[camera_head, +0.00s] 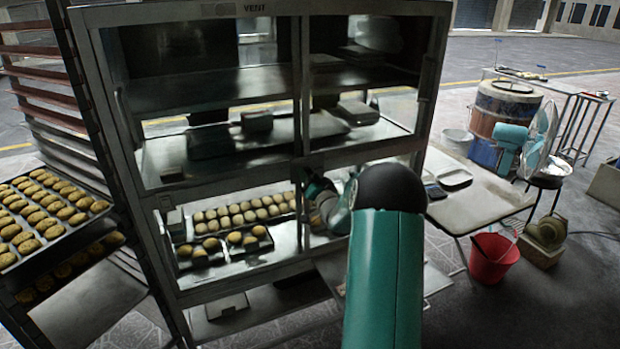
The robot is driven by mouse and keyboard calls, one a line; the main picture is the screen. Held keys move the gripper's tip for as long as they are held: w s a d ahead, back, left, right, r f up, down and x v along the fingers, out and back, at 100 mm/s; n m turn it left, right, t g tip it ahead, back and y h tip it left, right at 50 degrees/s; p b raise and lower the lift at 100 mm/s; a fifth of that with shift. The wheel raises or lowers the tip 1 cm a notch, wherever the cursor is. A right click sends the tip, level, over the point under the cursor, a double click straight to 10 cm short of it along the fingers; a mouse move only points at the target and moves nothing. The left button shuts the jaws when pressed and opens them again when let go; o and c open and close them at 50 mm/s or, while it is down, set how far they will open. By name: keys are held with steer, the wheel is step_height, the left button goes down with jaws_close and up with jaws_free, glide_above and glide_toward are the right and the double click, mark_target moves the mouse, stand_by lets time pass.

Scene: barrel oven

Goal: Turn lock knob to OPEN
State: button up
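A tall metal cabinet (200,178) with glass-fronted upper and lower sections stands in front of me. No lock knob or OPEN marking can be made out; my arm covers part of the lower right section. My teal arm reaches up from the bottom of the picture and bends left at a black joint. My gripper (311,180) is at the lower part of the centre post, just below the middle crossbar. It is small and dark here, so I cannot tell whether it touches anything or how its fingers stand.
Trays of round baked goods (240,215) sit inside the lower left section. A rack with a tray of cookies (45,215) stands at the left. At the right are a folding table (480,200), a red bucket (492,260), a fan (540,140) and a barrel (503,105).

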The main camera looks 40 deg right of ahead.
steer(key=shift+a, duration=0.15)
steer(key=v, duration=1.3)
steer(key=shift+s, duration=0.35)
steer(key=shift+a, duration=0.1)
